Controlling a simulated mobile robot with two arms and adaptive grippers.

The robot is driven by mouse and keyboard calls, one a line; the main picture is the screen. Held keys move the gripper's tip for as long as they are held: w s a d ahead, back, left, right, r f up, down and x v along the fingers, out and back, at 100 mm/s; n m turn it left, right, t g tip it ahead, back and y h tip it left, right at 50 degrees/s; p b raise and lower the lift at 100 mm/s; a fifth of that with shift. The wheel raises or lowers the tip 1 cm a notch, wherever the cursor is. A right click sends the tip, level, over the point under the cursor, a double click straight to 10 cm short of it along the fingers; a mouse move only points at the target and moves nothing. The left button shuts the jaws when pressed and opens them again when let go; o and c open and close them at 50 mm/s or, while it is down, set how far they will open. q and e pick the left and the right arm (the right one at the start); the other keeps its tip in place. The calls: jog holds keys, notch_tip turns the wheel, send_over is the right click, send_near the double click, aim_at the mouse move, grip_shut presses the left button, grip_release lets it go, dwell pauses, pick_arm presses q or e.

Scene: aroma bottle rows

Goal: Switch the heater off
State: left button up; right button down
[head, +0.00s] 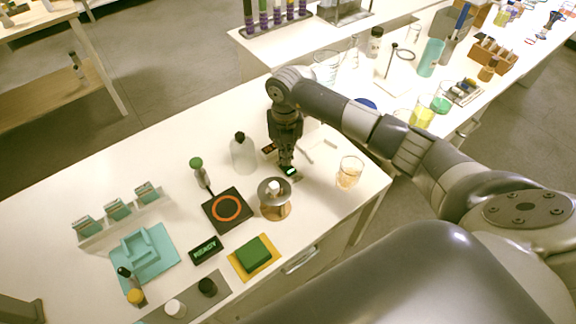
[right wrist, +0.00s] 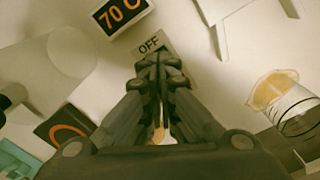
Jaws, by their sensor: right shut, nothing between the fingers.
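The heater plate (head: 227,208) is a dark square with a glowing orange ring, left of my right gripper in the head view; part of it shows in the right wrist view (right wrist: 65,133). A display reading 70 C (right wrist: 122,14) lies beyond the fingertips in the wrist view. A label reading OFF (right wrist: 151,45) is just ahead of the fingertips. In the head view, a small dark piece with a green light (head: 290,171) is at the fingertips. My right gripper (head: 286,162) is shut and empty, pointing down; contact is unclear. The fingers hide what lies beneath them.
A round-topped wooden stand (head: 275,208) is close in front. A green block (head: 254,250) lies nearer the table's front edge.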

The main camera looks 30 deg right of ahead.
jog(key=shift+f+b, duration=1.1)
jog(key=shift+f, duration=0.35)
dwell(1.0)
jog(key=shift+r, duration=0.15)
jog(key=shift+r+p, duration=0.55)
jog(key=shift+p, duration=0.1)
jog(key=shift+r+p, duration=2)
jog(key=shift+r, duration=0.85)
